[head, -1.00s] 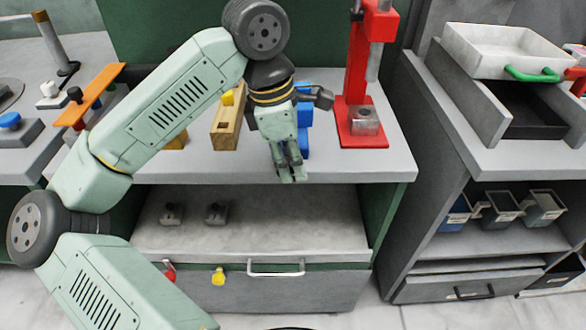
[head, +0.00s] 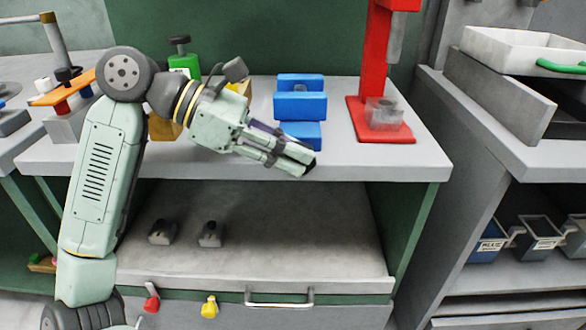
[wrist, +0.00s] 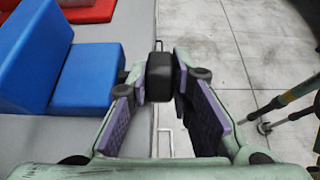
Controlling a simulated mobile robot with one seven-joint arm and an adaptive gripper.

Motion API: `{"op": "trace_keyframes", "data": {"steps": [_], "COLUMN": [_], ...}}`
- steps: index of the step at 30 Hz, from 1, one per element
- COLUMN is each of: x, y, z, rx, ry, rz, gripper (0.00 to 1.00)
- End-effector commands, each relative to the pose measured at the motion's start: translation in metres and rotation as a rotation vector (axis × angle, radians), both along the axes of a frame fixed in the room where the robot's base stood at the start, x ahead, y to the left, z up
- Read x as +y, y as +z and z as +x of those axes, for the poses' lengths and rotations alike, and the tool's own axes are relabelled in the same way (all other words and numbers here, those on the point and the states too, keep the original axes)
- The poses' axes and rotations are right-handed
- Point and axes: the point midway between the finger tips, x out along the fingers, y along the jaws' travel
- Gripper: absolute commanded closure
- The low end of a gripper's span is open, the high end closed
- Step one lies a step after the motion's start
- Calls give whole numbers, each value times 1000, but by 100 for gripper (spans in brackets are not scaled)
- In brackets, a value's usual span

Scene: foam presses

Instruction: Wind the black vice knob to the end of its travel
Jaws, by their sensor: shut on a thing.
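The blue vice (head: 300,104) stands on the grey bench near its front edge, and its blue body (wrist: 88,78) fills the left of the wrist view. The black vice knob (wrist: 160,77) is between my fingertips in the wrist view. My gripper (wrist: 158,84) is shut on it, with a purple-padded finger on each side. In the head view my gripper (head: 307,164) points right and slightly down at the front of the vice, and the fingers cover most of the knob.
A red press (head: 377,70) with a clear block on its base stands right of the vice. A green device (head: 183,64) and yellow blocks are behind my arm. Below the bench front are an open shelf (head: 270,235) and a drawer handle (head: 279,299).

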Motion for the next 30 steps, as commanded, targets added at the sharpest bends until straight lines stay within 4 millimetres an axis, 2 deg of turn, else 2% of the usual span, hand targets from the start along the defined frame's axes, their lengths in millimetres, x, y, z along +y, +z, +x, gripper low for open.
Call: {"op": "trace_keyframes", "data": {"steps": [1,9,26,27,30], "x": [1,2,2,2,2], "y": [-5,-3,-1,-1,-1], "z": [0,0,1,0,0], "rx": [-1,0,0,0,0], "ry": [0,1,2,2,1], "rz": [-32,-136,-166,-166,-165], "gripper": [100,100,100,80,73]}}
